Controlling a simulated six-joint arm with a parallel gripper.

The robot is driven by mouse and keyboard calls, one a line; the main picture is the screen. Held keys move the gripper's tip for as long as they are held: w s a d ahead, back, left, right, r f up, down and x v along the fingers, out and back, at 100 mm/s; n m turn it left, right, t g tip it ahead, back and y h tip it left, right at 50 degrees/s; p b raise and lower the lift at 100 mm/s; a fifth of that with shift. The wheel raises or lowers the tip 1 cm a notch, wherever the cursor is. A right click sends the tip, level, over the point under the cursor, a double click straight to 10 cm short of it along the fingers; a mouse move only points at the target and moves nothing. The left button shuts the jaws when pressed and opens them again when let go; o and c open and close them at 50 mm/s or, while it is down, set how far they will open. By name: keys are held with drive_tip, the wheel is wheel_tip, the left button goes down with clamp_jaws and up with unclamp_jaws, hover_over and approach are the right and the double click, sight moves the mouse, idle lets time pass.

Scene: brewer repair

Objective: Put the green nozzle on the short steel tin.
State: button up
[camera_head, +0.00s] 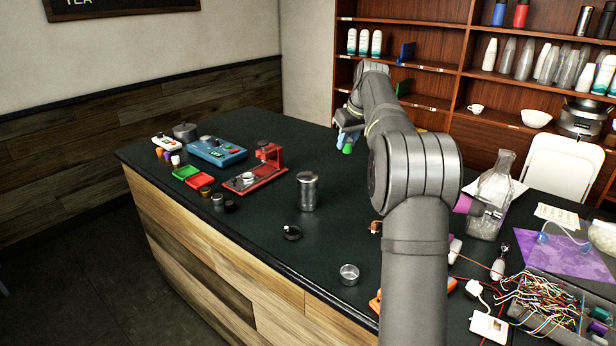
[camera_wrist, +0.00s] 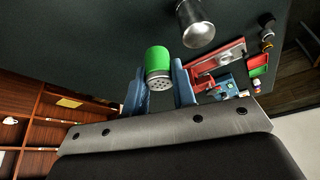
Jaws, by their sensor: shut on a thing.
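My gripper (camera_head: 347,138) is above the far part of the dark counter, shut on the green nozzle (camera_head: 348,148). In the wrist view, the green nozzle (camera_wrist: 158,62) sits between the two blue fingers of my gripper (camera_wrist: 159,88), its grey perforated end facing the camera. A short, open steel tin (camera_head: 348,274) stands near the counter's front edge, well apart from my gripper. A taller steel canister (camera_head: 307,191) stands further back; it also shows in the wrist view (camera_wrist: 196,24).
A black ring-shaped part (camera_head: 291,232) lies left of the short tin. A red stand (camera_head: 258,174), a blue device (camera_head: 216,151) and green and red trays (camera_head: 198,180) are at the left. Wires and a bin (camera_head: 545,312) crowd the right. The counter between canister and short tin is mostly clear.

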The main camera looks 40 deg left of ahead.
drive_tip(key=shift+s+a+r, duration=0.1)
drive_tip(key=shift+a+r, duration=0.1)
drive_tip(key=shift+a, duration=0.15)
drive_tip(key=s+a+f, duration=0.1)
drive_tip(key=a+f, duration=0.1)
drive_tip(key=a, duration=0.1)
drive_tip(key=s+a+f, duration=0.1)
drive_tip(key=a+f, duration=0.1)
drive_tip(key=a, duration=0.2)
drive_tip(key=s+a+f, duration=0.1)
drive_tip(key=a+f, duration=0.1)
drive_tip(key=a, duration=0.2)
drive_tip(key=shift+f, duration=0.35)
drive_tip(key=shift+a+f, duration=0.1)
drive_tip(key=shift+f, duration=1.95)
drive_tip(key=shift+f, duration=0.15)
drive_tip(key=o, duration=1)
